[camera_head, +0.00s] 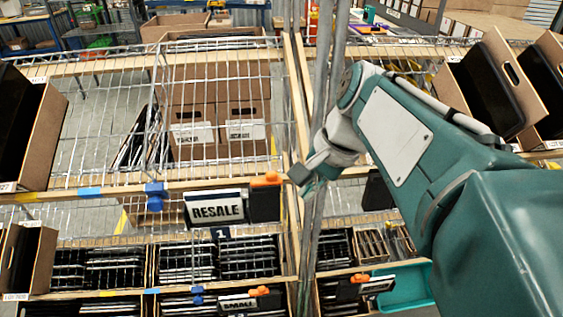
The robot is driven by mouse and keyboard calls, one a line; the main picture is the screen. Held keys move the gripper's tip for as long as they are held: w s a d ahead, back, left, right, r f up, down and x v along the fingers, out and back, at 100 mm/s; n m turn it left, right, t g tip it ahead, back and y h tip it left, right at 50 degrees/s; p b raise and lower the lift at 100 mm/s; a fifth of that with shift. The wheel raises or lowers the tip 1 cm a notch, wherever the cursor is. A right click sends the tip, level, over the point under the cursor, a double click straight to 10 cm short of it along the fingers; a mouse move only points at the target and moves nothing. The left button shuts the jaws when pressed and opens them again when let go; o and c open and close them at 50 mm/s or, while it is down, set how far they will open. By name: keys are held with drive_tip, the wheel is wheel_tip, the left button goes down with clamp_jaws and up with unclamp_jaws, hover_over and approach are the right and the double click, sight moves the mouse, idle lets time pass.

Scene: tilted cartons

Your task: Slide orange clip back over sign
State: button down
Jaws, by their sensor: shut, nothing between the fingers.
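The orange clip (267,180) sits at the upper right of the RESALE sign, on top of a black panel (264,206). The white RESALE sign (214,208) with black letters hangs on the front of the wooden shelf beam, left of that panel. A blue clip (155,196) is on the beam to the left of the sign. My gripper (301,179) is shut and empty, just right of the orange clip, with a small apparent gap between them. The fingertips are small and partly dark in this view.
Metal uprights (319,120) stand right behind my gripper. A wire mesh deck with brown cartons (245,115) lies behind the beam. Below, a lower sign (238,302) has another orange clip (259,291). A tilted carton (45,135) stands at left.

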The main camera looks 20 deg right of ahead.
drive_tip(key=w+d+r+m+y, duration=0.5)
drive_tip(key=d+m, duration=0.4)
drive_tip(key=d, duration=0.1)
drive_tip(key=shift+d+r, duration=0.2)
drive_tip(key=shift+d, duration=0.15)
drive_tip(key=shift+w, duration=0.1)
approach(279, 177)
drive_tip(key=shift+x, duration=3.65)
